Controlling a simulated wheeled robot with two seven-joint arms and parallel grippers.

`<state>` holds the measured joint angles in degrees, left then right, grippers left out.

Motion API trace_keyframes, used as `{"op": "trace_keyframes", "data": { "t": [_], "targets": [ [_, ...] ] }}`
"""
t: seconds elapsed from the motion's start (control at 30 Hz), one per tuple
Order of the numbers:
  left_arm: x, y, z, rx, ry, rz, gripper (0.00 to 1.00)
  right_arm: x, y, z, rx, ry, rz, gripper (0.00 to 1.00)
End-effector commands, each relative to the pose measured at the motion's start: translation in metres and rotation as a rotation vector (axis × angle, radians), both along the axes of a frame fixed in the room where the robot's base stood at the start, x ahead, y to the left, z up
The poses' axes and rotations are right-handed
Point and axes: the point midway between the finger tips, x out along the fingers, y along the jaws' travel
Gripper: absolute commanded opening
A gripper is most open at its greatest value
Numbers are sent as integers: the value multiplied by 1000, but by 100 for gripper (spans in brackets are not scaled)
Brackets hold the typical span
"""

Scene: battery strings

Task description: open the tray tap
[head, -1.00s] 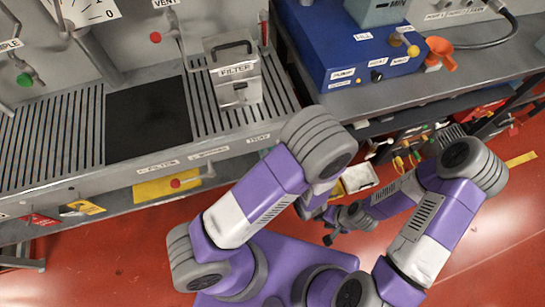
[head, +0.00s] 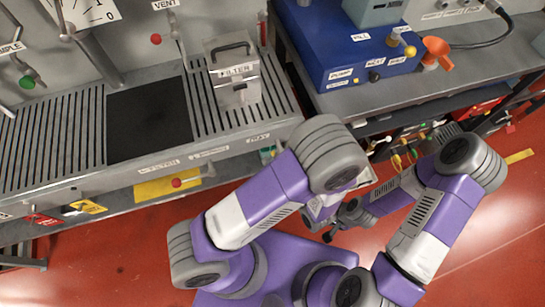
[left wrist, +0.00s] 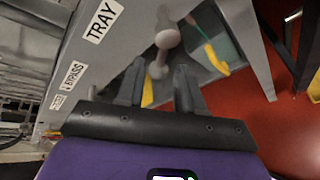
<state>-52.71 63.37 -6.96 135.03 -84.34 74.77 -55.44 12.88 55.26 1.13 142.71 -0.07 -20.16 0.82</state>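The TRAY label (left wrist: 103,21) is on the grey bench front in the left wrist view and also shows in the head view (head: 257,138). Beside it is a tap with a pale, rounded handle (left wrist: 167,40) and a second knob-like part below it. My left gripper (left wrist: 159,90) is open, with its two fingertips just short of the tap and one on each side of its lower part. Nothing is between the fingers that I can see held. In the head view my left arm hides the left gripper and most of this tap. My right gripper (head: 344,219) is small and dark, low beside my base.
A red-knobbed tap (head: 177,183) with a yellow plate sits further left on the bench front. A FILTER box (head: 235,75) stands on the slatted bench top. Red floor (head: 110,250) is open below.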

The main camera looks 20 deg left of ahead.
Motion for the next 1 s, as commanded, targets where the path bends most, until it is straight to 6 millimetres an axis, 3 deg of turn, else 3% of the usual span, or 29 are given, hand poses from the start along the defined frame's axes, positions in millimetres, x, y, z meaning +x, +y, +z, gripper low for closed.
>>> {"op": "trace_keyframes", "data": {
  "t": [0.2, 0.5, 0.67, 0.77, 0.83, 0.9, 1.0],
  "targets": [
    [-17, -18, 10, 0, 1, 0, 37, 0, 0, 8, 0, 0, 0, 37],
    [-19, -20, 10, 1, 1, 2, 37, 0, 0, 8, 0, 0, 0, 37],
    [-24, -11, 3, -35, 17, 62, 14, 0, 0, 8, 0, 0, 0, 37],
    [-41, 12, -17, -142, 53, 246, 0, 0, 0, 8, 0, 0, 0, 37],
    [-64, 29, -39, -262, 72, 463, 0, 0, 0, 8, 0, 0, 0, 37],
    [-93, 41, -62, -407, 72, 749, 0, 0, 0, 9, 0, 0, 0, 37],
    [-132, 37, -90, -610, 9, 1215, 0, 0, 0, 9, 0, 0, 0, 37]
  ]
}}
